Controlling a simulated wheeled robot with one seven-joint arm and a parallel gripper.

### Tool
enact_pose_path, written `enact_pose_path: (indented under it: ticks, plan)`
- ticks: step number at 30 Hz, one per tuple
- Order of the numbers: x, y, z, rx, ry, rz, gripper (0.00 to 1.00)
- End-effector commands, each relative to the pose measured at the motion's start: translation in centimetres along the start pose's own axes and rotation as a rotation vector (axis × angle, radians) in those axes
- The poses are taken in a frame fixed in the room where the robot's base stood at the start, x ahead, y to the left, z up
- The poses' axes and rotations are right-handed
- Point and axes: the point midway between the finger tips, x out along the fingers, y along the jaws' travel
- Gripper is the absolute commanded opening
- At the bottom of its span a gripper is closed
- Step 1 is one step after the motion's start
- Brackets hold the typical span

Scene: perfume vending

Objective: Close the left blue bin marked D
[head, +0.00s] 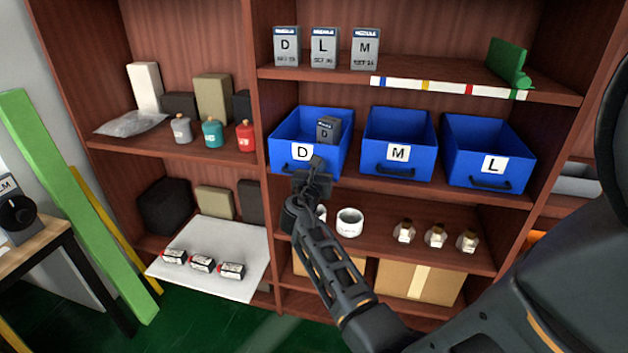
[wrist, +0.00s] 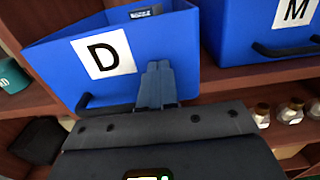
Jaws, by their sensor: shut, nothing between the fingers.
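The left blue bin (head: 334,163) carries a white label D and a dark front handle. It sits on the middle shelf, pulled out past the shelf edge, with a grey box marked D (head: 328,130) inside. My gripper (head: 317,161) is shut and empty at the bin's front, right of the label. In the wrist view the blue bin (wrist: 185,50) fills the upper left, and my gripper's fingers (wrist: 157,82) overlap its front panel. I cannot tell whether they touch it. The handle (wrist: 95,104) shows partly at the lower left, with the rest hidden behind my gripper.
Blue bins M (head: 398,165) and L (head: 480,170) stand to the right on the same shelf. A white cup (head: 349,222) and several small bottles (head: 436,237) stand on the shelf below. Grey boxes (head: 324,48) line the top shelf.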

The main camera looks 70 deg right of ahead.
Motion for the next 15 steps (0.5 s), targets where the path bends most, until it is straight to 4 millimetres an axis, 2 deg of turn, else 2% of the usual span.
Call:
enact_pose_path:
  ticks: [1, 6, 15]
  plan:
    - [1.2, 0.0, 0.0, 0.002, 0.000, -0.003, 0.00]
    - [4.3, -0.1, -0.1, 0.001, 0.000, -0.002, 0.00]
    - [7.0, 0.0, -0.1, 0.001, 0.001, -0.001, 0.00]
